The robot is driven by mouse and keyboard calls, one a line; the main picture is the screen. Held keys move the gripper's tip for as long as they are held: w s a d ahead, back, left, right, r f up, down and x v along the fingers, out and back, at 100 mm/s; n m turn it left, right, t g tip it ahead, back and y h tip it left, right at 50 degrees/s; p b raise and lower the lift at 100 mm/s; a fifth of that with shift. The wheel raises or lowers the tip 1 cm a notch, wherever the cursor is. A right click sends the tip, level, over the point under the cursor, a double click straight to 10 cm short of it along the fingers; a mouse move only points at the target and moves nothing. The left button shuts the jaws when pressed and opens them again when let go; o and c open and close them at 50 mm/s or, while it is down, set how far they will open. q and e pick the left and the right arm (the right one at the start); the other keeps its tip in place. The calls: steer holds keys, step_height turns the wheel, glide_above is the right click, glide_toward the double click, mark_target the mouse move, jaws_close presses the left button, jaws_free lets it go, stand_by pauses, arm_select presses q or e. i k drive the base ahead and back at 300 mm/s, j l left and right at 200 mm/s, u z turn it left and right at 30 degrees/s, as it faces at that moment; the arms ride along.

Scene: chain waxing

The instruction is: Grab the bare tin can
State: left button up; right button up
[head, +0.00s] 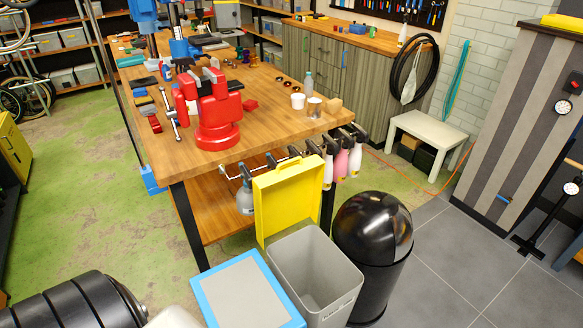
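A small bare metal tin can (314,108) stands upright on the wooden workbench (265,112), near its front right corner. A white cup (298,101) stands just left of it, and a small wooden block (333,106) is close on its right. A clear bottle (308,83) stands behind the can. Neither of my grippers shows in the head view, so whether they are open or shut is hidden.
A red bench vise (215,115) stands on the bench left of the can. Spray bottles (341,163) hang along the bench's front edge. A grey bin (318,270) with a yellow lid (287,195) and a black bin (373,250) stand in front. Tiled floor at right is partly clear.

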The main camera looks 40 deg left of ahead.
mark_target(315, 103)
steer(key=i+u, duration=0.1)
steer(key=u, duration=0.35)
steer(key=l+u, duration=0.15)
steer(key=u, duration=0.3)
steer(key=i+l+u, duration=0.1)
steer(key=u, duration=0.35)
steer(key=l+u, duration=0.1)
steer(key=u, duration=0.35)
steer(key=l+u, duration=0.15)
steer(key=u, duration=0.3)
steer(key=l+u, duration=0.15)
steer(key=u, duration=0.3)
steer(key=l+u, duration=0.2)
steer(key=l, duration=0.2)
steer(key=k+l+u, duration=0.2)
steer(key=l, duration=0.15)
steer(key=k+l+u, duration=0.2)
steer(key=l, duration=0.15)
steer(key=l+u, duration=0.15)
steer(key=l, duration=0.2)
steer(key=k+l+u, duration=0.2)
steer(key=k+l, duration=0.2)
steer(key=l, duration=0.2)
steer(key=k+l, duration=0.25)
steer(key=l, duration=0.15)
